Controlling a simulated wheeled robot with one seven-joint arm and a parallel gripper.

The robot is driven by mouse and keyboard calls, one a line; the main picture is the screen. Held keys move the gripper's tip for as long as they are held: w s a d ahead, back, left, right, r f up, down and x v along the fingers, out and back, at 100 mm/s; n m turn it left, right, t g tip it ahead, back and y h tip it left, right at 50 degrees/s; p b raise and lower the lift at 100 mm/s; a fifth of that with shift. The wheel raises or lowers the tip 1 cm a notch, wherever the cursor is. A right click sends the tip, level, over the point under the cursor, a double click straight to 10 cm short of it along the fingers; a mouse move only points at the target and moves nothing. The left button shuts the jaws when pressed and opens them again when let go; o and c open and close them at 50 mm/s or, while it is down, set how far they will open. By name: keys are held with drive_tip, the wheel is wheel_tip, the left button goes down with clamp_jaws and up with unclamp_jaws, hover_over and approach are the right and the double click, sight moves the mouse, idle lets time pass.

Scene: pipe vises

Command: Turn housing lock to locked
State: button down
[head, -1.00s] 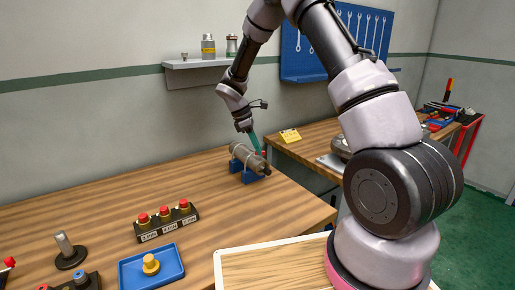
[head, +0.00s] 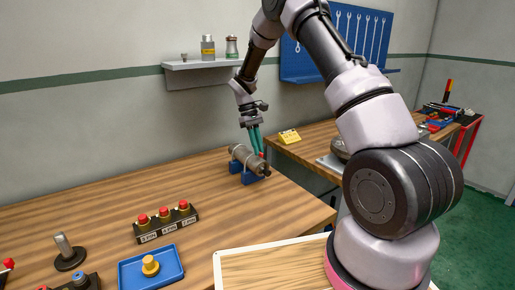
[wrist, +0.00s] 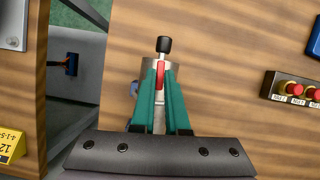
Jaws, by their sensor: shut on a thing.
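The housing (head: 241,156) is a grey metal cylinder lying in a blue cradle (head: 236,167) near the far right of the wooden bench. A red lever (wrist: 160,76), which looks like the housing lock, shows between my fingers in the wrist view. A black knob (wrist: 163,45) on a short stem sticks out of the housing end beyond it. My gripper (head: 259,154) reaches down from above with green fingers at the right end of the housing. It is shut on the red lever, with one finger on each side. The fingers hide much of the housing in the wrist view.
A block with several red-topped fittings (head: 165,222) and a blue tray (head: 128,275) stand nearer on the bench. A yellow card (head: 289,136) sits on the bench behind. A shelf (head: 200,73) is on the wall.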

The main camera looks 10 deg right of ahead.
drive_tip(key=shift+m+y, duration=0.3)
drive_tip(key=shift+m, duration=0.3)
drive_tip(key=c, duration=0.9)
unclamp_jaws()
drive_tip(key=v, duration=1)
drive_tip(key=shift+w+r, duration=0.25)
drive_tip(key=shift+r, duration=0.1)
